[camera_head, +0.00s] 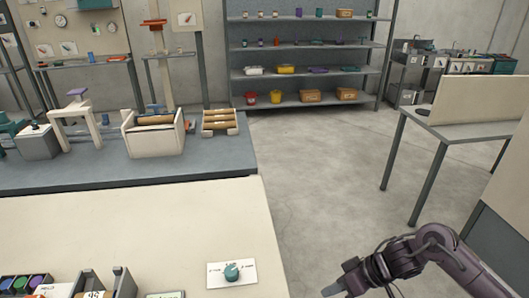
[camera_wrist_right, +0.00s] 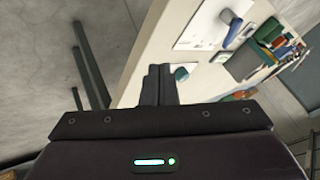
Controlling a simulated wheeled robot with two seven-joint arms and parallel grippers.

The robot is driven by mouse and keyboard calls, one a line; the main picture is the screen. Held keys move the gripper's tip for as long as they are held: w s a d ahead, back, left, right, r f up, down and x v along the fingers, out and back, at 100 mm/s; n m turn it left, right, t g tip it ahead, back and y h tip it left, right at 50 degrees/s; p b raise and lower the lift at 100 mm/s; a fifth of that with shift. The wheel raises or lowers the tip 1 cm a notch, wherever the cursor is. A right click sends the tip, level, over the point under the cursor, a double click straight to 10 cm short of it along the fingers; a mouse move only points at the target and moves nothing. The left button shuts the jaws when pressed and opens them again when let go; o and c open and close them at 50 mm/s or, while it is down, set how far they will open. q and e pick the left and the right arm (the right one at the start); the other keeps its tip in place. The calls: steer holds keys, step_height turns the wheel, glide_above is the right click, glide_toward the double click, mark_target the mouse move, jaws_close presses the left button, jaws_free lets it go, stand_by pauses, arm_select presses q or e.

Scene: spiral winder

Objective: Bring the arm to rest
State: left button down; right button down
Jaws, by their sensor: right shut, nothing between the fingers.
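My right gripper (camera_head: 340,288) is at the lower right of the head view, out past the right edge of the cream table (camera_head: 130,225). In the right wrist view its fingers (camera_wrist_right: 158,85) are together with nothing between them. A white plate with a teal knob (camera_head: 232,271) lies on the table near its right edge, to the left of the gripper and apart from it. The knob also shows in the right wrist view (camera_wrist_right: 235,33). My left gripper is in neither view.
Several colored items (camera_head: 24,284) and small dark holders (camera_head: 122,284) stand at the table's front left. A grey bench (camera_head: 190,172) with wooden devices lies behind. A side table (camera_head: 470,132) stands at right. Open concrete floor (camera_head: 320,170) lies between, with a shelf rack (camera_head: 300,55) at the back.

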steer(key=w+f+m+t, duration=0.2)
steer(key=w+f+t, duration=0.15)
steer(key=f, duration=0.95)
steer(key=s+d+f+m+h, duration=0.2)
steer(key=s+f, duration=0.2)
steer(key=f, duration=1.1)
steer(key=s+d+f+m+h, duration=0.1)
steer(key=s+d+f+h, duration=0.2)
steer(key=s+f, duration=1)
steer(key=s+f+g+h, duration=0.1)
steer(key=s+f+g, duration=0.1)
steer(key=s, duration=0.9)
steer(key=s+f+g+h+b, duration=0.1)
steer(key=s+f, duration=0.3)
steer(key=s, duration=0.8)
steer(key=shift+d+f+g+h, duration=0.35)
steer(key=shift+d+g+h, duration=0.1)
steer(key=shift+g, duration=0.1)
